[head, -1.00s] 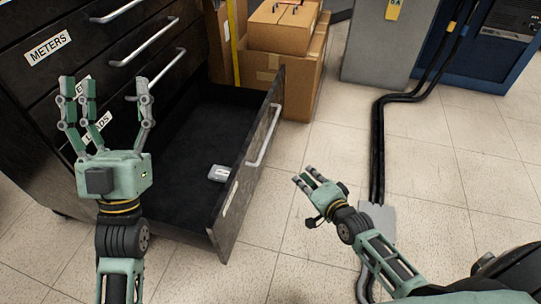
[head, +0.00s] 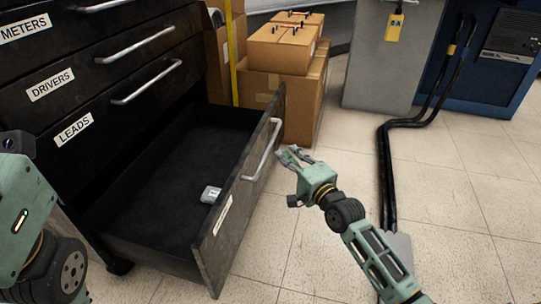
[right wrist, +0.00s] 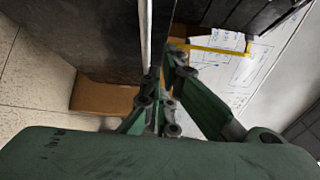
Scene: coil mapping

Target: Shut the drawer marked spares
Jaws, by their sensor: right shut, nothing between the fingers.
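The open bottom drawer (head: 165,190) of the black cabinet is pulled far out, with a small silvery object (head: 210,194) inside. Its front carries a silver handle (head: 262,150) and a pale label (head: 223,214) that I cannot read. My right gripper (head: 290,156) is shut and empty, just right of the handle on the outer side of the front. I cannot tell whether it touches. In the right wrist view, its fingers (right wrist: 163,80) are beside a dark panel with a pale edge. My left gripper's body (head: 22,195) is at the left edge, fingers out of sight.
Drawers marked METERS (head: 25,27), DRIVERS (head: 50,84) and LEADS (head: 73,129) above are shut. Cardboard boxes (head: 285,90) stand behind the open drawer. Black cables (head: 388,170) run along the floor at right. Tiled floor (head: 290,250) in front is clear.

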